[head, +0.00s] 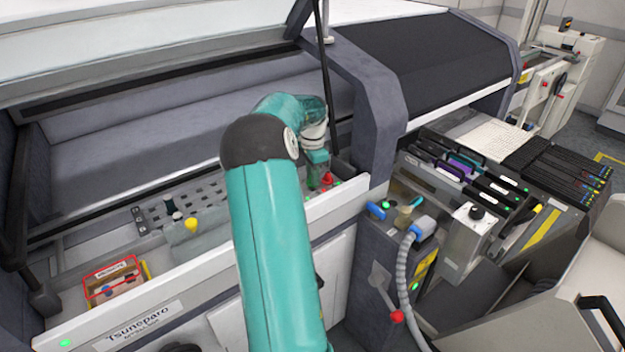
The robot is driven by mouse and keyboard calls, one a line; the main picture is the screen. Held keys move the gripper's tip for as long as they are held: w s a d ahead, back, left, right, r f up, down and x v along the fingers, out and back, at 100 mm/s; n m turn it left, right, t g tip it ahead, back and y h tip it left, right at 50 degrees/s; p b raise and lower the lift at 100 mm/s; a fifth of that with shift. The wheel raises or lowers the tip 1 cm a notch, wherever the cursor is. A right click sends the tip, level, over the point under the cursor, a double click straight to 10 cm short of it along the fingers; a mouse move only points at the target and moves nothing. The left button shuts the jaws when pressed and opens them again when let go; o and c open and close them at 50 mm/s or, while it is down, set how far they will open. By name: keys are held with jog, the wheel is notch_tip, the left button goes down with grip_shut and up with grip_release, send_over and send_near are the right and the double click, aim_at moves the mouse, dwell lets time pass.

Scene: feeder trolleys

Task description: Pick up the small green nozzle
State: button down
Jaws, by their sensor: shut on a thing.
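My gripper (316,177) is at the end of my teal arm, low over the right end of the machine's tray area. It is small in view and partly hidden by my own arm. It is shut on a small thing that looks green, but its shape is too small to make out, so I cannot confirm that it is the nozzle. A small red part (328,180) is just right of the gripper. I cannot see clearly whether they touch.
A yellow-topped part (191,224) and a dark bottle-like part (171,206) stand by the perforated grey tray (205,190). A cardboard box (114,289) is at the lower left. The white front ledge (190,295) runs below. A grey hose (404,270) hangs at the right.

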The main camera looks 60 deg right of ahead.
jog(key=s+a+r, duration=0.8)
jog(key=a+r, duration=0.3)
jog(key=shift+s, duration=0.25)
jog(key=shift+a, duration=0.15)
dwell(0.4)
